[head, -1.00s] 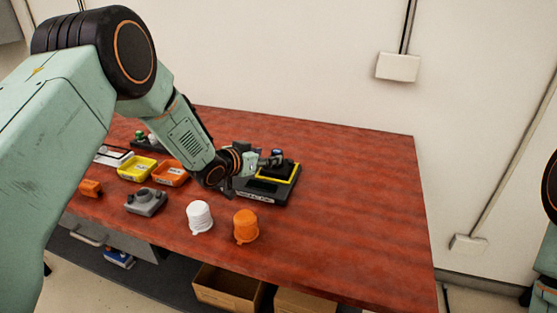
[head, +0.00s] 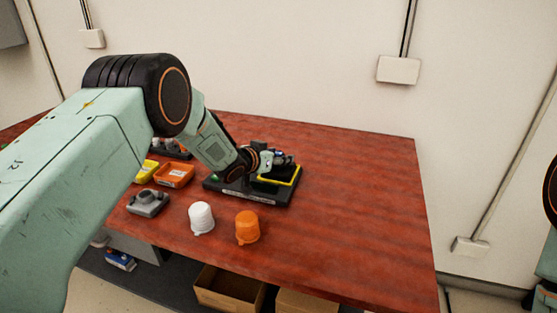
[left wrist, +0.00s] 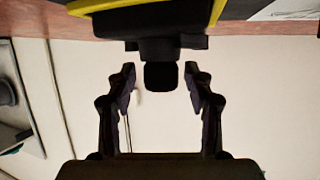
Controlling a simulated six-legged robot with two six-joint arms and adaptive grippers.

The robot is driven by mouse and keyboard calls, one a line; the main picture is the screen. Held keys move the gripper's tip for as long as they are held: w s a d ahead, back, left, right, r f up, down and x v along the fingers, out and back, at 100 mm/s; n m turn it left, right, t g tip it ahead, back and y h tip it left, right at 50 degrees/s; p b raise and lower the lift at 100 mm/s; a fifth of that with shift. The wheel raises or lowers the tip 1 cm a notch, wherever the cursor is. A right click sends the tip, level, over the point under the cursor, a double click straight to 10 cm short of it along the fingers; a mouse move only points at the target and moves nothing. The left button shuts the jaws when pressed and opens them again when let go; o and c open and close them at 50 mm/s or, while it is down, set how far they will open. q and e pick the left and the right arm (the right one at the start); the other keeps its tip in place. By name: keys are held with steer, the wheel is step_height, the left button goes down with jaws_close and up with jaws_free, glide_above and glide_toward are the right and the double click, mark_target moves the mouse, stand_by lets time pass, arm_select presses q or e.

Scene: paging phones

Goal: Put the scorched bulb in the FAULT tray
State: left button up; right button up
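My left gripper (head: 283,160) is at a black device (head: 240,193) with a yellow-edged frame (head: 280,183) on the bench. In the left wrist view, its two fingers (left wrist: 161,100) are apart. A black block (left wrist: 160,76) of the device shows between or just beyond the tips; contact cannot be told. An orange tray (head: 174,175) and a yellow tray (head: 148,172), partly behind my arm, stand left of the device. Their labels are too small to read, so I cannot tell which is FAULT. I cannot make out a scorched bulb. My right gripper is out of view.
A white cap-like piece (head: 201,217) and an orange one (head: 247,227) stand near the front edge. A grey fixture (head: 148,202) is left of them. The right part of the red bench (head: 360,210) is clear. An open cardboard box (head: 228,288) is below.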

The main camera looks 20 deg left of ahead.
arm_select(q)
steer(key=shift+w+a+f, duration=0.1)
steer(key=c, duration=0.9)
jaws_close()
